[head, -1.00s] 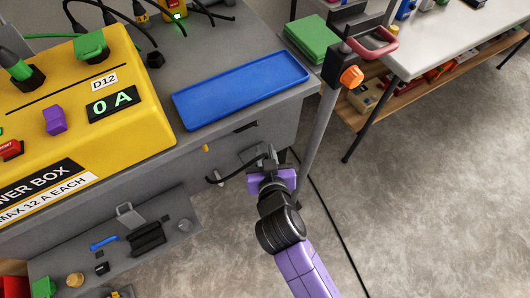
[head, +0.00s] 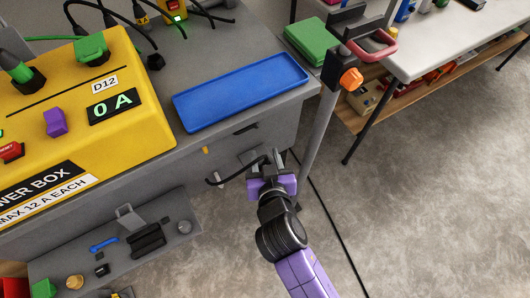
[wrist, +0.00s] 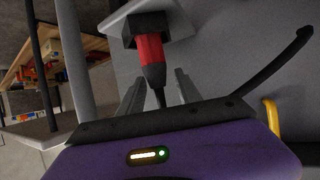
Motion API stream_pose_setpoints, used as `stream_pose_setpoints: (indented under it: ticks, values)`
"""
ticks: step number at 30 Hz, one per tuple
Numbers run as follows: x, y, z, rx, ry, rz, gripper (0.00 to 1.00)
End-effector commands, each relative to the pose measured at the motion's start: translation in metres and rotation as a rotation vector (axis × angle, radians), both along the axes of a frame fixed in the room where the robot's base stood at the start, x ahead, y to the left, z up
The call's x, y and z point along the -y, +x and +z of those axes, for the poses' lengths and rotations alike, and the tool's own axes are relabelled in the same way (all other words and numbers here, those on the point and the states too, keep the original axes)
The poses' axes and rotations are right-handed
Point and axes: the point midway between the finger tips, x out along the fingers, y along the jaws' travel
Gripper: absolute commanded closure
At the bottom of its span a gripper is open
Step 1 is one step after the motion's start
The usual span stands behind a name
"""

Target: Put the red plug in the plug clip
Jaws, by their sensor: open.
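The red plug (wrist: 150,50) shows in the wrist view, upright, with its black square end at the grey plate of the plug clip (wrist: 118,18). Its dark tapered tail and cable point down toward my gripper. My gripper (wrist: 159,82) is open, with one finger on each side of the plug's tail and gaps between. In the head view my gripper (head: 268,162) is beside the cabinet front, just below the grey clip (head: 248,157). The plug is not clearly visible there. How far the plug is seated in the clip cannot be told.
Above are the cabinet top with a blue tray (head: 240,92) and the yellow power box (head: 80,110). A grey post (head: 318,135) stands to the right.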

Motion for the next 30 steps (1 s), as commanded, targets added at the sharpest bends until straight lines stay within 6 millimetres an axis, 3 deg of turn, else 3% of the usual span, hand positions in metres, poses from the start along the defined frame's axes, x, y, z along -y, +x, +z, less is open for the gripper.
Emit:
stream_pose_setpoints:
  ticks: [9, 15, 30]
  values:
    - [0.013, -0.058, 0.029, -0.003, -0.001, 0.000, 0.59]
    - [0.018, -0.084, 0.042, -0.001, 0.000, -0.001, 0.59]
    - [0.025, -0.098, 0.044, -0.005, 0.000, 0.000, 0.59]
